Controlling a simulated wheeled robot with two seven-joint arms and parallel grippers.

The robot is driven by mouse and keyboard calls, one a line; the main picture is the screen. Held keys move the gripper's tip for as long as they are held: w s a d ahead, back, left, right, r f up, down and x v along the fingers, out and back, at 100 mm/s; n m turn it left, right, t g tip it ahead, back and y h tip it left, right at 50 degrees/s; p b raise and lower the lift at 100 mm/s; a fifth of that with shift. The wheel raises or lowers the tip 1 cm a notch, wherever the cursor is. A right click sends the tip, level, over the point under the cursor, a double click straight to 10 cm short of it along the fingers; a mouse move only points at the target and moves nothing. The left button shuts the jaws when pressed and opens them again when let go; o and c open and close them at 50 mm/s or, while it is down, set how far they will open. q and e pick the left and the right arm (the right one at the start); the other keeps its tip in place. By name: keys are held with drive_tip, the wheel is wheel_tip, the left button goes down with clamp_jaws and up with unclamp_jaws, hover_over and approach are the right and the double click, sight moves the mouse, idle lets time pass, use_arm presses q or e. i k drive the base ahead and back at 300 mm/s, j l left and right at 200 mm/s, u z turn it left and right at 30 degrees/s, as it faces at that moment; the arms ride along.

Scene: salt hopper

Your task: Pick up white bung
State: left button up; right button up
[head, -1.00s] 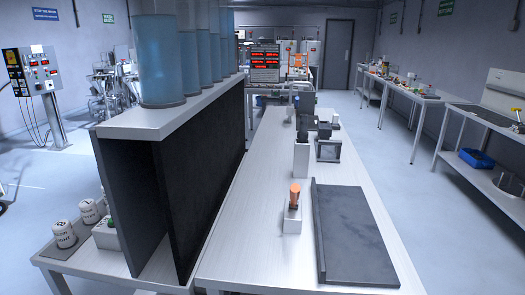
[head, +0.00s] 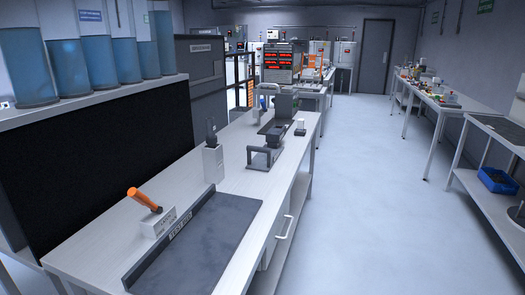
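A small white upright piece (head: 300,126) with a dark foot stands near the right edge of the long bench (head: 228,160), toward its far end. It may be the white bung, but it is too small to tell. Neither of my grippers is in view.
On the bench are a dark grey tray (head: 200,250), an orange-handled tool (head: 145,200) in a white block (head: 160,223), a white block with a dark top (head: 213,163), and a dark handled fixture (head: 263,158). Blue cylinders (head: 70,67) stand on a shelf at left. The floor (head: 370,200) at right is open.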

sight(301, 122)
drive_tip(key=i+l, duration=0.15)
drive_tip(key=l, duration=0.2)
drive_tip(key=i+l+u, duration=0.1)
drive_tip(key=l, duration=0.25)
drive_tip(key=i+l, duration=0.25)
drive_tip(key=l, duration=0.15)
drive_tip(key=i+l, duration=0.15)
drive_tip(key=l, duration=0.2)
drive_tip(key=i+l+u, duration=0.1)
drive_tip(key=l, duration=0.3)
drive_tip(key=i+l, duration=0.2)
drive_tip(key=l, duration=0.2)
drive_tip(key=i+l, duration=0.65)
drive_tip(key=i, duration=0.15)
drive_tip(key=z, duration=0.05)
